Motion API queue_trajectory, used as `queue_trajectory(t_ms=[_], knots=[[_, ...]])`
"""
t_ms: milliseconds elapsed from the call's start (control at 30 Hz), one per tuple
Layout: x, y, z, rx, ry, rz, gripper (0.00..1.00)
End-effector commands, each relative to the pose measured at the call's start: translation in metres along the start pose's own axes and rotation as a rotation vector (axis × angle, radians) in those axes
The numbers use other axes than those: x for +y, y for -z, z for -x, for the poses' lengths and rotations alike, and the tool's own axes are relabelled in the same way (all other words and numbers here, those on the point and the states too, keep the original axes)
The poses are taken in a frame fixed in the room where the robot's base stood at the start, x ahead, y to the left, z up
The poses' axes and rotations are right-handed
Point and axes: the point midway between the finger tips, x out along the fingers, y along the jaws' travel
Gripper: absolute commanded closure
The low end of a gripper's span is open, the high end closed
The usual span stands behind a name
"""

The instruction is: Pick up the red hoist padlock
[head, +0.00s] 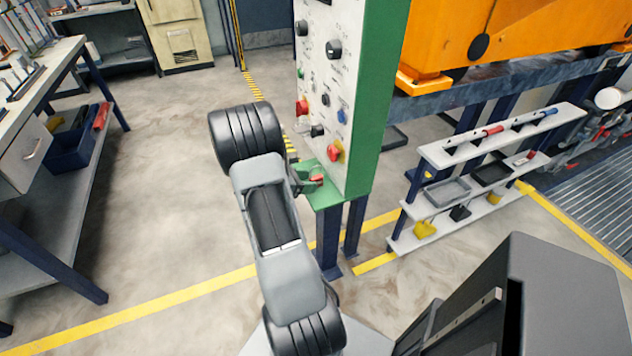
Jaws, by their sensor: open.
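A small red object (316,179), which looks like the red padlock, is on the green ledge (322,196) at the foot of the control panel (325,100). My gripper (310,181) is open and right at this red object, mostly hidden behind my own arm. The fingers are small and dark here, so I cannot tell whether they touch the red object or straddle it.
The panel carries red, black and blue knobs close above my gripper. A white shelf rack (490,150) with trays and tools stands at the right. A workbench (40,75) is at the left. The floor between is clear, with yellow lines.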

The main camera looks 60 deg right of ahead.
Motion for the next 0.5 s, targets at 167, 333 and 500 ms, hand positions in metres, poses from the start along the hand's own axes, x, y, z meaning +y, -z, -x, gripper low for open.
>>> queue_trajectory(t_ms=[167,333,500], knots=[[0.000,0.000,-0.018,0.000,0.000,0.000,0.49],[0.000,0.000,-0.023,0.000,-0.001,-0.001,0.49],[0.000,0.000,-0.022,0.000,-0.001,0.000,0.51]])
